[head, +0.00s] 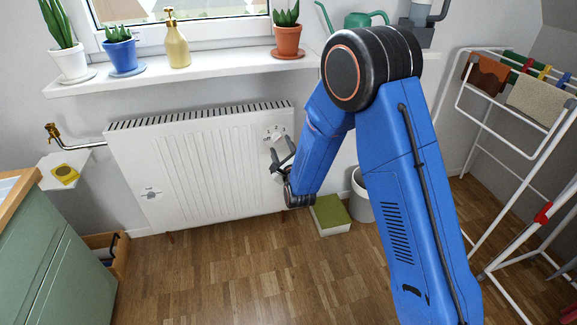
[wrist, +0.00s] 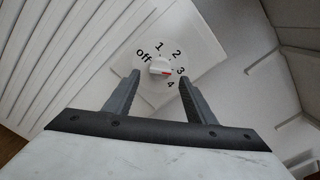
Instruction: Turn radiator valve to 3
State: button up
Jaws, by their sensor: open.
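The radiator valve is a white knob (wrist: 159,67) on a white dial (wrist: 153,84) marked off, 1, 2, 3 and 4. In the head view the dial (head: 273,136) is at the radiator's upper right. My gripper (wrist: 159,78) is open and empty, facing the dial, with one fingertip to each side of the knob in the wrist view. Some gap seems to remain between fingertips and knob. In the head view my gripper (head: 281,157) is just below the dial.
The white radiator (head: 200,165) hangs under a windowsill (head: 190,74) with plants and a soap bottle. A green box (head: 330,215) and a grey bin (head: 361,200) stand right of it. A drying rack (head: 497,120) is at the right. The floor in front is clear.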

jog(key=v, duration=1.3)
jog(key=shift+s, duration=0.35)
jog(key=shift+d, duration=0.1)
jog(key=s+d+r+n+g+h, duration=0.1)
jog(key=s+d+r+n+g, duration=0.2)
jog(key=d+r+n, duration=0.4)
jog(key=s+d+r+n+g+h, duration=0.1)
jog(key=s+d+r+n+g, duration=0.3)
jog(key=d, duration=0.5)
jog(key=s+d+r+n+g+h, duration=0.1)
jog(key=s+d+n, duration=0.3)
jog(key=s, duration=0.5)
jog(key=s+d+r+n+g+h, duration=0.1)
jog(key=s+d+n, duration=0.4)
jog(key=s, duration=0.5)
jog(key=s+d+r+n+g+h, duration=0.1)
jog(key=s+d+r+n+g, duration=0.2)
jog(key=s+d, duration=0.3)
jog(key=s+n, duration=0.1)
jog(key=s, duration=0.2)
jog(key=shift+s+n+g, duration=0.3)
jog(key=shift+s+n, duration=0.1)
jog(key=shift+r, duration=0.1)
